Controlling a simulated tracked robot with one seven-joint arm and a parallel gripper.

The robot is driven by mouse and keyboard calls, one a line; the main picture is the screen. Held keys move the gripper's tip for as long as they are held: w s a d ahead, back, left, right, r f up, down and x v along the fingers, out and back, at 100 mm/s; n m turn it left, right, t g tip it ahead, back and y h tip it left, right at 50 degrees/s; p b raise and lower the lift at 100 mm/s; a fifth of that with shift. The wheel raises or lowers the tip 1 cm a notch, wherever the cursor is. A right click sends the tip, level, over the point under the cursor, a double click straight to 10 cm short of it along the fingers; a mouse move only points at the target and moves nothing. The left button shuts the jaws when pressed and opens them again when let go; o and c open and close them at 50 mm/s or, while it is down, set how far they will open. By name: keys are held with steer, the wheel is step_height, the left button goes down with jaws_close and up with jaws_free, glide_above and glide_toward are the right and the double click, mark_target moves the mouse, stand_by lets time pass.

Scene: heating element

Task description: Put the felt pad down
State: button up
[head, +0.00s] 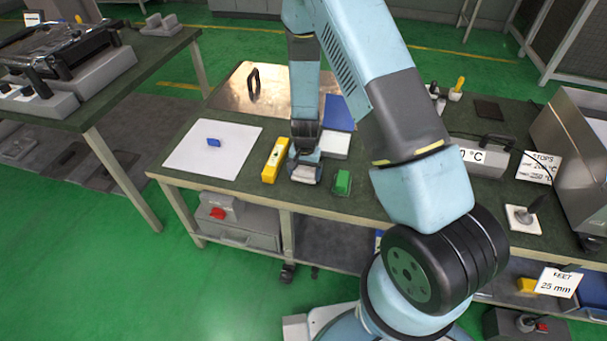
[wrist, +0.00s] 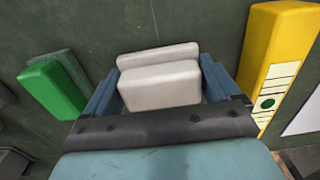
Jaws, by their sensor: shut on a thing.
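My gripper (head: 305,167) is low over the near edge of the green-topped bench, between a yellow block and a green block. In the wrist view its two blue fingers (wrist: 158,84) are shut on a pale grey-white block, which I take to be the felt pad (wrist: 160,90). A second pale strip (wrist: 157,55) shows along the pad's far side; I cannot tell whether it is part of the same piece. The pad's underside is hidden, so I cannot tell whether it touches the bench. In the head view the pad (head: 304,176) is mostly covered by the fingers.
The yellow block (head: 274,160) stands close on the left, the green block (head: 342,182) close on the right. A white sheet (head: 190,155) bearing a blue piece (head: 213,142) lies further left. A metal plate (head: 235,95) lies at the back.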

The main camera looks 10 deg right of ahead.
steer(key=shift+f, duration=0.55)
steer(key=o, duration=0.7)
steer(key=shift+o, duration=0.2)
